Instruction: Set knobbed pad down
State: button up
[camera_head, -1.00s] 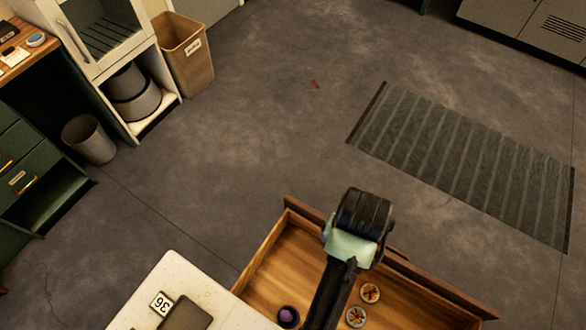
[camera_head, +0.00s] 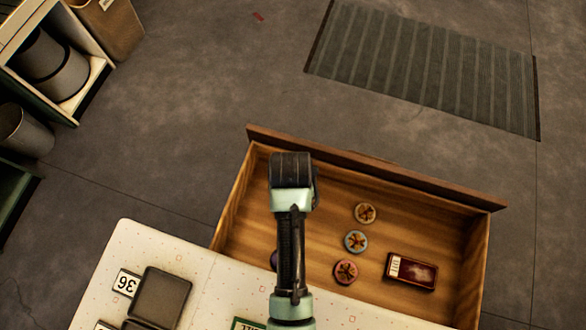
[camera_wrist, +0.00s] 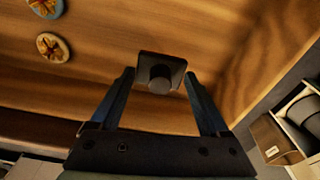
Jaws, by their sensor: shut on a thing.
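The knobbed pad (camera_wrist: 148,63) is a small dark square with a round black knob, seen in the wrist view. My gripper (camera_wrist: 160,77) is shut on it, with one finger at each side. Wood-grained drawer floor shows behind the pad; I cannot tell whether the pad touches it. In the head view my gripper (camera_head: 291,170) is over the left part of the open wooden drawer (camera_head: 375,170), near its far wall. The pad is hidden there beneath my arm.
The drawer holds a yellowish disc (camera_head: 365,213), a blue-rimmed disc (camera_head: 356,241), a reddish disc (camera_head: 346,271) and a dark red box (camera_head: 411,271). A purple thing is mostly behind my arm. The white top (camera_head: 205,268) bears a dark case (camera_head: 160,298). The drawer's left floor is bare.

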jog(key=shift+f+b, duration=0.3)
jog(key=shift+f, duration=2.1)
jog(key=shift+f, duration=0.15)
jog(key=o, duration=1)
jog(key=shift+o, duration=0.2)
